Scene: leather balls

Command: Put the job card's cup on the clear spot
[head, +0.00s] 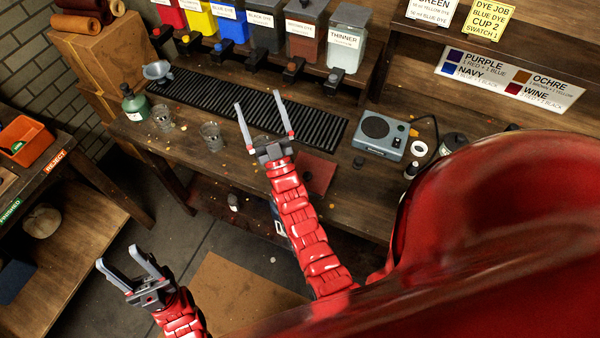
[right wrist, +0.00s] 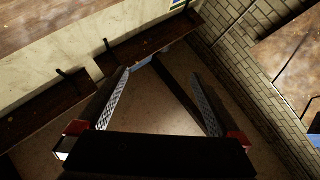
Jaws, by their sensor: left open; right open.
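The yellow job card (head: 488,18) at the top right reads "DYE JOB, BLUE DYE, CUP 2, SWATCH 1". Two clear glass cups stand upright on the wooden bench: one cup (head: 163,117) at the left, another cup (head: 211,136) to its right. I cannot read a number on either. My right gripper (head: 264,105) is open over the bench, right of the cups, its fingers in front of the black slatted grate. It is also open and empty in the right wrist view (right wrist: 160,72). My left gripper (head: 117,255) is open and empty, low at the left. No marked clear spot is identifiable.
Several dye dispensers, including the blue dye dispenser (head: 229,27), line the back above the black grate (head: 190,98). A green bottle (head: 135,103) stands left of the cups. A grey-blue device (head: 383,135) and a reddish-brown sheet (head: 316,172) lie right. A side table holds an orange bin (head: 28,137).

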